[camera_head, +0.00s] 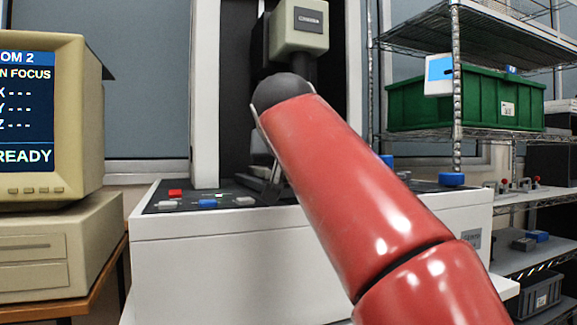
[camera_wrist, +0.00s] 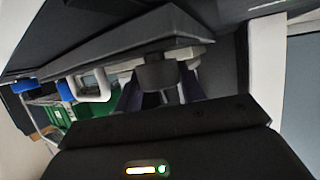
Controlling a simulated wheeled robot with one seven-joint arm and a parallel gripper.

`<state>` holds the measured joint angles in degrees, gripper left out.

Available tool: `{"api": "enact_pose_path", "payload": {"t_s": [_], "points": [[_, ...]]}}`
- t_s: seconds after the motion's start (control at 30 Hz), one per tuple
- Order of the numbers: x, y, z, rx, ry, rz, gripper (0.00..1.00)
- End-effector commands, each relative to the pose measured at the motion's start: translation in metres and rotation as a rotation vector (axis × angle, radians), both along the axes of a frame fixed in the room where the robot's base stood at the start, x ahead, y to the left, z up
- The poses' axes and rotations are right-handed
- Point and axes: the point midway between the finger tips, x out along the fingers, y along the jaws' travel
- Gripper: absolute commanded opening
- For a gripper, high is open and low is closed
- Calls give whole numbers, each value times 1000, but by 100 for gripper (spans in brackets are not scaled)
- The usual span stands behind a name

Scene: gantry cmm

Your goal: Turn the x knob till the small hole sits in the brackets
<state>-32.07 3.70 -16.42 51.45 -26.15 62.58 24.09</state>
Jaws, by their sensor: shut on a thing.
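My gripper (camera_wrist: 160,90) is shut on a dark, rounded knob-like piece (camera_wrist: 155,72) in the wrist view. I can read no label that marks it as the x knob. In the head view my red arm hides most of the gripper and what it holds; a bit of it (camera_head: 270,185) shows above the machine's deck. The monitor (camera_head: 27,105) at the left shows a blue screen with X, Y and Z followed by dashes, and READY below. Its left part is cut off by the frame, and I see no small hole or brackets on the visible part.
The white machine base (camera_head: 215,265) carries red, grey and blue buttons (camera_head: 207,203) at the left and a blue knob (camera_head: 452,179) at the right. A pale measuring head (camera_head: 298,40) stands above. A wire shelf with a green crate (camera_head: 490,98) stands at the right.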

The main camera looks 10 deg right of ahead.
Motion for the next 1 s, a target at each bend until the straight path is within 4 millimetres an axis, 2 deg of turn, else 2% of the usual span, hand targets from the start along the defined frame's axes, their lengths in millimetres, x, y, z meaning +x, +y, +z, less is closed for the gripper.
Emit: {"api": "enact_pose_path", "payload": {"t_s": [0.3,0.87,0.9,1.0], "points": [[0,0,1,2,1,129,16],[0,0,0,0,2,159,16],[0,0,0,0,2,159,43],[0,0,0,0,2,158,56]]}}
